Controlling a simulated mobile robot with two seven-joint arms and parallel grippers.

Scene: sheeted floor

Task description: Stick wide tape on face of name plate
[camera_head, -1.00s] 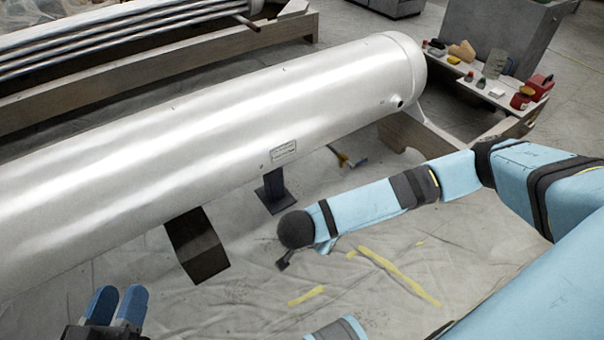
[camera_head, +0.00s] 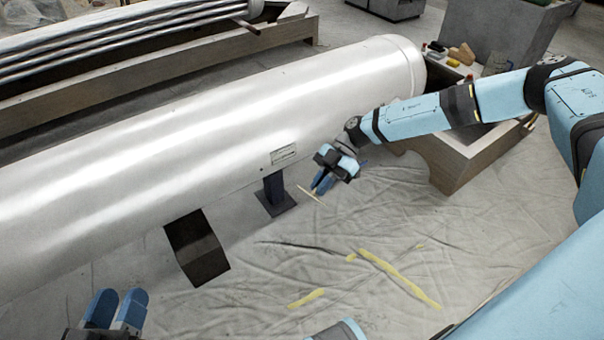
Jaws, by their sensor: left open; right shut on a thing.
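The name plate (camera_head: 284,154) is a small pale rectangle on the side of the large silver tank (camera_head: 190,125), above a dark support foot. My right gripper (camera_head: 320,187) is just to the right of the plate and lower, apart from it. It is shut on a thin strip of tan tape (camera_head: 309,194) that sticks out from its blue fingertips. My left gripper (camera_head: 115,308) is at the lower left, with its blue fingers pointing up. It is open and empty, well away from the plate.
Dark supports (camera_head: 275,193) and a black block (camera_head: 196,247) stand under the tank. Yellow tape strips (camera_head: 398,277) lie on the sheeted floor. A wooden cradle (camera_head: 462,160) holds the tank's right end, and a bench with small items (camera_head: 458,58) is behind my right arm.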

